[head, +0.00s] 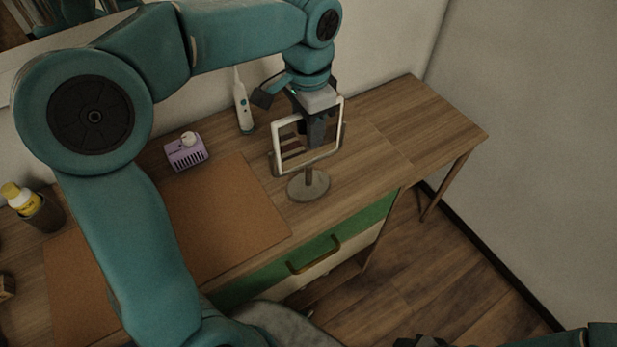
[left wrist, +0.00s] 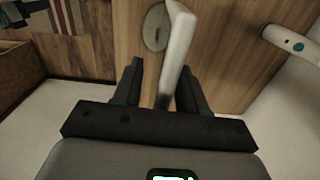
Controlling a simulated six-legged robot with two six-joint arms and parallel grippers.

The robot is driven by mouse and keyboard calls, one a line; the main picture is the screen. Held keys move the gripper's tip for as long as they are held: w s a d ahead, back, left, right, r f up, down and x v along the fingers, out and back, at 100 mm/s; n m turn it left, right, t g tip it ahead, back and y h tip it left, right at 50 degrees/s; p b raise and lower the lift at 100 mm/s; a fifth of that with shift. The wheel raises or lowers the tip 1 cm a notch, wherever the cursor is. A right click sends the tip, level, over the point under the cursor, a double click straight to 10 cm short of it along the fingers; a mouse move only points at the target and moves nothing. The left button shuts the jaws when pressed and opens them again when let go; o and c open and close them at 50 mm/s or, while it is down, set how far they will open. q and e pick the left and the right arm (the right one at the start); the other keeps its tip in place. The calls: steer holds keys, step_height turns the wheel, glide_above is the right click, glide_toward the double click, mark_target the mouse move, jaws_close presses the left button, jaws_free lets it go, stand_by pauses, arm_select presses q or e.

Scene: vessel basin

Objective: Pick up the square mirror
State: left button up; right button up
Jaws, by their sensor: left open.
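The square mirror (head: 343,124) has a white frame and stands upright on a round base (head: 309,185) on the wooden desk. My left gripper (head: 318,133) is above and at the mirror, pointing down, and hides part of it. In the left wrist view the mirror's white frame edge (left wrist: 174,62) runs between the two open fingers of my left gripper (left wrist: 158,85). The round base (left wrist: 156,28) shows below it. I cannot tell whether a finger touches the frame. A dark part at the lower right of the head view may be my right arm; its gripper is not visible.
A white electric toothbrush (head: 243,108) stands behind the mirror, and a purple box (head: 185,152) is to the left. A brown mat (head: 235,215) covers the desk's middle. A cup (head: 42,212) with a yellow bottle is far left. The desk's right end (head: 430,120) is clear.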

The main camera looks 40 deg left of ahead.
arm_select(q)
steer(key=shift+w+f, duration=0.1)
steer(key=shift+f, duration=0.2)
jaws_close()
stand_by(1.5)
